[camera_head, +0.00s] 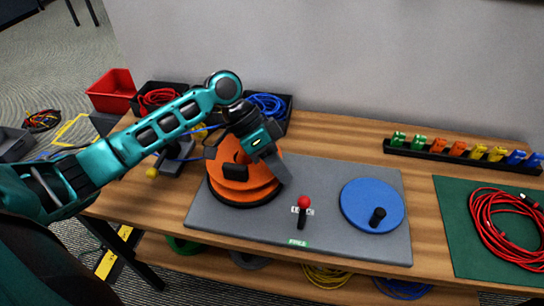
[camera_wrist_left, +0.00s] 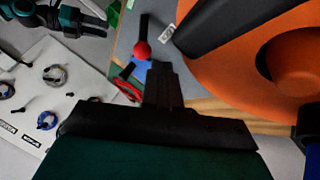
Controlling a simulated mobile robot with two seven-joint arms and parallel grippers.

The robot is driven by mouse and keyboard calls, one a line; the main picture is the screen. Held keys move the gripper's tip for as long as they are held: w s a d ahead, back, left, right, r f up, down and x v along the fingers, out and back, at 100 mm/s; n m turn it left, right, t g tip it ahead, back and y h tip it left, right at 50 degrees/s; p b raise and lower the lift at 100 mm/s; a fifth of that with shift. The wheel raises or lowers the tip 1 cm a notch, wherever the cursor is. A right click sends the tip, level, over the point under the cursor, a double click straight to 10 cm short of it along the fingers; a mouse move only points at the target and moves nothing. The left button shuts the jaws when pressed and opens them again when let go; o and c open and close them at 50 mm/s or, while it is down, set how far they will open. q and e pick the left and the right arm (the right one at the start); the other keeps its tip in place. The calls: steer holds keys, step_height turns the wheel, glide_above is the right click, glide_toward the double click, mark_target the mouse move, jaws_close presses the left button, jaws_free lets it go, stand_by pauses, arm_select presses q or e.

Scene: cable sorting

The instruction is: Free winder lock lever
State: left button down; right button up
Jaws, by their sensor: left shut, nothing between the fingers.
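The lock lever has a red knob (camera_head: 304,202) on a black stem. The green FREE label (camera_head: 297,242) is at the board's front edge. My left gripper (camera_head: 285,181) is shut and empty, over the right side of the orange winder drum (camera_head: 230,190), up and left of the knob. In the left wrist view its fingers (camera_wrist_left: 161,72) end just below and right of the red knob (camera_wrist_left: 142,50), seemingly apart from it. A dark teal and black part, perhaps my right gripper (camera_wrist_left: 85,22), shows there unclearly.
A blue disc (camera_head: 365,200) with a black crank knob (camera_head: 377,216) is right of the lever on the grey board (camera_head: 335,178). A red cable coil (camera_head: 480,230) lies on a green mat (camera_head: 450,195). Cable bins stand behind the drum. The board around the lever is clear.

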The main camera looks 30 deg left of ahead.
mark_target(302, 214)
arm_select(q)
steer(key=shift+x, duration=2.2)
